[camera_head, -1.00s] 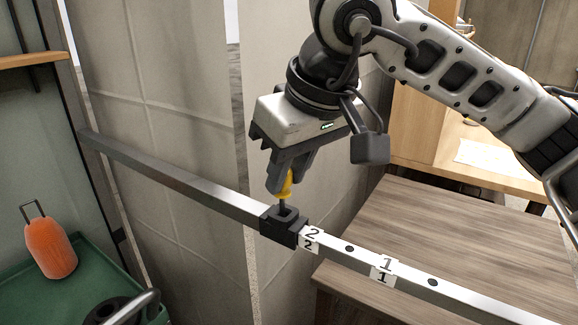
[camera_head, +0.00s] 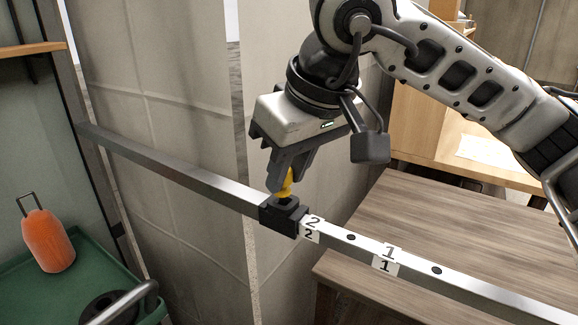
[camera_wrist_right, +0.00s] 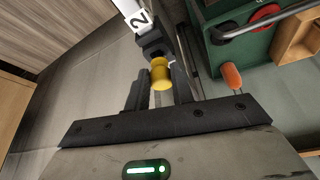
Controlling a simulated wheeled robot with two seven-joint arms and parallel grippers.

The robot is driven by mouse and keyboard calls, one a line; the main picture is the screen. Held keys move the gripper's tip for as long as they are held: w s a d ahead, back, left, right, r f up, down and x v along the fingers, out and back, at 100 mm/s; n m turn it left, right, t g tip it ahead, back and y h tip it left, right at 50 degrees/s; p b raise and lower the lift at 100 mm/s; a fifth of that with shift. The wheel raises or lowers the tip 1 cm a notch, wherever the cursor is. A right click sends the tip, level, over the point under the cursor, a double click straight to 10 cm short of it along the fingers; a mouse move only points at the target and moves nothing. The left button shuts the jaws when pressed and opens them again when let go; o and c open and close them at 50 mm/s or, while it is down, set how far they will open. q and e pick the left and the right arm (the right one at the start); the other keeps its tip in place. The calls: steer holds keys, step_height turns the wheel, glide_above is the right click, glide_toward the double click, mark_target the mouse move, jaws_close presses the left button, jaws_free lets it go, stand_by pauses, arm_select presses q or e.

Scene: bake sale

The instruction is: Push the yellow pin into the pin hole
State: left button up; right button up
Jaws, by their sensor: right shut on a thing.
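The yellow pin (camera_head: 287,186) stands upright at the black sliding block (camera_head: 283,217) on the metal rail (camera_head: 351,246). My right gripper (camera_head: 279,187) is shut on the yellow pin from above, close over the block. In the right wrist view the yellow pin (camera_wrist_right: 161,74) shows between the two fingers (camera_wrist_right: 160,92), in front of the black block (camera_wrist_right: 153,44). The pin's lower end is hidden in or behind the block's top. The block sits beside the label 2 (camera_head: 312,228). My left gripper is not in view.
Dark holes lie along the rail near the label 1 (camera_head: 386,260). A wooden table (camera_head: 420,215) stands behind the rail at right. A grey panel wall (camera_head: 165,90) stands behind.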

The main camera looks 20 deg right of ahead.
steer(key=o, duration=1)
steer(key=shift+o, duration=0.2)
steer(key=shift+r, duration=0.1)
steer(key=p+v, duration=0.1)
steer(key=v, duration=1.4)
steer(key=shift+s+r+p, duration=0.25)
steer(key=shift+r+p, duration=0.1)
steer(key=shift+p, duration=0.05)
